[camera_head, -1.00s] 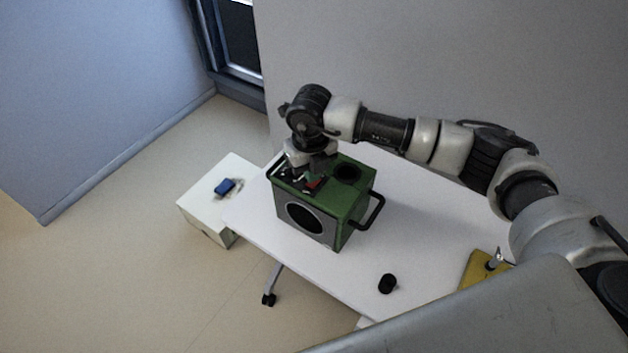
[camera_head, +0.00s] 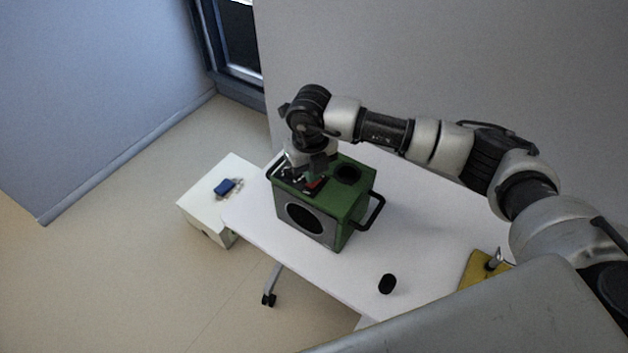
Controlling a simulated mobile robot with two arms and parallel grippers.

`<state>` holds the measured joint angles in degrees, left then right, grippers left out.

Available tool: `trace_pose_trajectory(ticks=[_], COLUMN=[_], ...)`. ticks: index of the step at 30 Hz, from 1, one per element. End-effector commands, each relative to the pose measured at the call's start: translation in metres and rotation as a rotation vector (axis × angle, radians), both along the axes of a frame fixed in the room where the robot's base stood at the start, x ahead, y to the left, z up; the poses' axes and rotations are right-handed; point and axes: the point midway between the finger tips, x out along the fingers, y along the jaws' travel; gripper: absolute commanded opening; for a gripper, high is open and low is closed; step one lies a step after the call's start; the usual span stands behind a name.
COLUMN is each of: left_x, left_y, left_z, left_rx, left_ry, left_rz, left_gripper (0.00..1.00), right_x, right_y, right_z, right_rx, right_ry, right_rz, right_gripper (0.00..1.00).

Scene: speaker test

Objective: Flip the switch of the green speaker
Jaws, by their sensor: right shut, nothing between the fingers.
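The green speaker (camera_head: 347,214) stands upright on the white table, with a round dark opening in its grey front and a black handle (camera_head: 376,212) on its right side. A small red part (camera_head: 313,185) shows on its top, beside my right gripper. My right gripper (camera_head: 308,184) points down at the left part of the speaker's top; it is shut with nothing in it. The gripper hides part of the top, and I cannot tell if it touches the switch. My left gripper is not in view.
The white table (camera_head: 427,235) also bears a black cylinder (camera_head: 387,284) and a yellow object (camera_head: 474,271) at its right. A low white cabinet (camera_head: 205,205) with a blue item (camera_head: 225,187) stands left of the table. A wall is close behind.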

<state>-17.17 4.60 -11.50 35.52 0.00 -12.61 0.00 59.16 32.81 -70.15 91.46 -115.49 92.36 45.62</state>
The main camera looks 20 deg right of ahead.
Motion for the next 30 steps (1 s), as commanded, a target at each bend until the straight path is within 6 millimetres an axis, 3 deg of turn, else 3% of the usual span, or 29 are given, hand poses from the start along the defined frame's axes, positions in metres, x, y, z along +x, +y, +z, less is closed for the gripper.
trace_pose_trajectory(ticks=[30], left_x=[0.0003], left_y=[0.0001], left_z=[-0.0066], left_rx=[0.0], left_ry=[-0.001], left_rz=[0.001], left_gripper=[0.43], right_x=[0.0], right_y=[0.0], right_z=[-0.0078], right_rx=[0.0], right_ry=[0.0], right_rz=[0.0], right_gripper=[0.0])
